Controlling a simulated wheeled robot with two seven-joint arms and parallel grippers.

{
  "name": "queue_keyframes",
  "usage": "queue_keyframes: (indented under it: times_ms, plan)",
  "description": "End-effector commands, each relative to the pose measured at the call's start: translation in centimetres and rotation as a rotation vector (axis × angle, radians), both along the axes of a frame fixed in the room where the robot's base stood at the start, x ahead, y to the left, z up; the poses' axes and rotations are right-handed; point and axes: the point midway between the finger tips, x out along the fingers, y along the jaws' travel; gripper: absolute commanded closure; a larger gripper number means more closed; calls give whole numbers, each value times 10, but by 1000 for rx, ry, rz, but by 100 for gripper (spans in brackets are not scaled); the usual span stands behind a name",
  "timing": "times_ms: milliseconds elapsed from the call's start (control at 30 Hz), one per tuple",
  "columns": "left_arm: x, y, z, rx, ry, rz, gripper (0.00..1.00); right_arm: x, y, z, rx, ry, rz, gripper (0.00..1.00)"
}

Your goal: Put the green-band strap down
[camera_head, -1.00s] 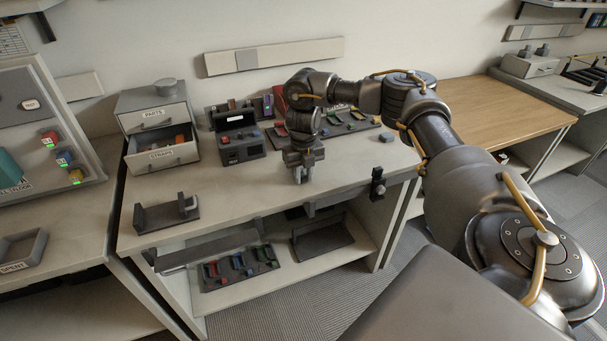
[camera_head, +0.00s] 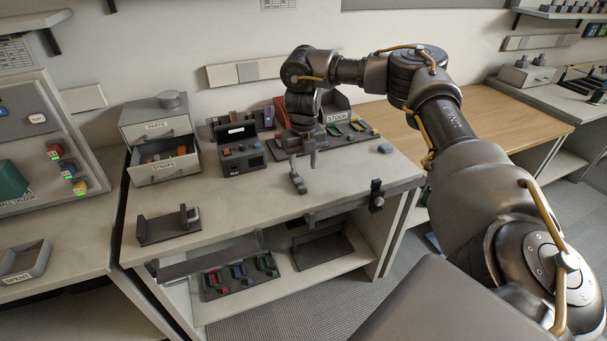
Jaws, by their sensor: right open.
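A small dark strap with a bit of green on it (camera_head: 298,183) lies on the bench top near its front edge. My right gripper (camera_head: 303,162) is open and empty, just behind and above this strap, with its fingers pointing down. The strap appears apart from the fingers. My left gripper is not in view.
A device with a dark screen (camera_head: 243,160) and the STOCK rack (camera_head: 358,133) stand behind. A dark cradle (camera_head: 168,228) sits front left, and a clamp (camera_head: 376,195) is on the front edge. Bench space between them is clear.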

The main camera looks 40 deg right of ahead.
Motion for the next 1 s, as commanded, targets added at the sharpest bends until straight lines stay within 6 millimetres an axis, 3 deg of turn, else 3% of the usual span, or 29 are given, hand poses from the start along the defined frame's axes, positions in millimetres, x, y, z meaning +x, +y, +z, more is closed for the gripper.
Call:
queue_keyframes:
  times_ms: [100, 267, 1000]
  plan:
    - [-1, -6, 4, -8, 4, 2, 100, 0, 0, 20, -2, -2, 0, 55]
    - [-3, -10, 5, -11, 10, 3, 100, 0, 0, 31, -1, 0, -1, 55]
    - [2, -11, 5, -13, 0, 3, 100, 0, 0, 32, 0, 1, 0, 55]
